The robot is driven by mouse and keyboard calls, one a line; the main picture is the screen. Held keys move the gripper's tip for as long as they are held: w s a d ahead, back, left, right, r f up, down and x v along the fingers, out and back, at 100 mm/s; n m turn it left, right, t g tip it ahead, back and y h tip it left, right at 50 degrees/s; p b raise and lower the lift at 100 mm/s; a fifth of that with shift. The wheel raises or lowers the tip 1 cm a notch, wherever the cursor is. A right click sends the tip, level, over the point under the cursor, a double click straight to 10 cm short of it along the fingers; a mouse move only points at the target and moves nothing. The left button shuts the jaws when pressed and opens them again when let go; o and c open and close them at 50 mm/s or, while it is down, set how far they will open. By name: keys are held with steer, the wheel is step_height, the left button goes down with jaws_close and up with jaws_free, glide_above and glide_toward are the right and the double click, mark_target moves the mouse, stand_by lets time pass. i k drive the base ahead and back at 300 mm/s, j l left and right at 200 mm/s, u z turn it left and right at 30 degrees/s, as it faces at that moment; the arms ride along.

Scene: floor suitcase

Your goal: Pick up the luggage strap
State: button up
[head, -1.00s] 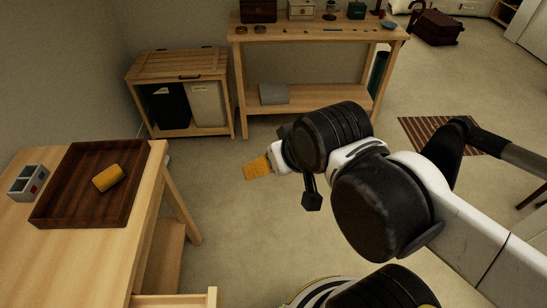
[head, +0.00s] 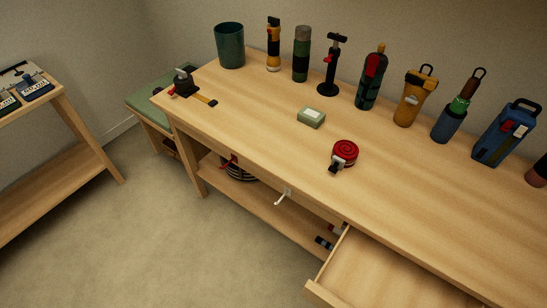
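A red rolled strap (head: 346,152) with a black buckle, which looks like the luggage strap, lies on the light wooden workbench (head: 250,118). It rests near the front edge, right of the middle of the head view. Nothing touches it, and its top is unobstructed. My gripper and arm are not in this view.
A pale green box (head: 311,117) lies behind and left of the strap. Several upright bottles and torches line the back, with a dark green bin (head: 229,45) at their left. An open drawer (head: 380,268) juts out at lower right. The floor (head: 120,235) at lower left is clear.

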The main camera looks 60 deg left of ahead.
mark_target(345, 152)
steer(key=u, duration=1.7)
steer(key=j+u, duration=0.7)
steer(key=i+l, duration=0.05)
